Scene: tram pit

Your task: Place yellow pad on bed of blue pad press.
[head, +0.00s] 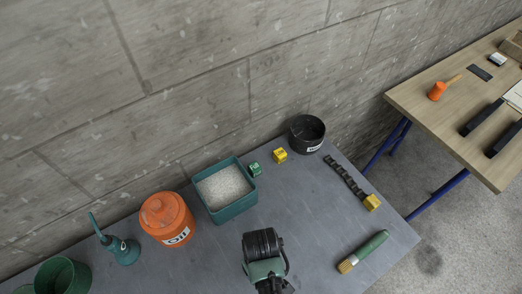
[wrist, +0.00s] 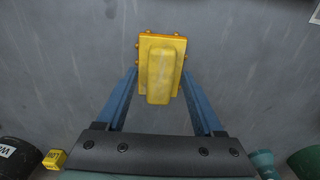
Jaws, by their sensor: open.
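A yellow block on a flat yellow plate with small orange studs at its edges, seemingly the yellow pad (wrist: 160,65), shows in the wrist view over the grey tabletop. My gripper (wrist: 160,79) is open, with its blue fingers on either side of the yellow piece and small gaps showing. I cannot tell how far the fingertips are above the table. In the head view my arm shows at the bottom centre, and neither the fingers nor this piece can be made out. I cannot make out a blue pad press in either view.
The grey table (head: 315,225) holds an orange OIL can (head: 167,220), a teal tray of white granules (head: 225,187), a black pot (head: 306,134), a green cube (head: 254,169), a yellow cube (head: 280,155) and a green-handled brush (head: 364,250). A wooden bench (head: 445,110) stands right, across a floor gap.

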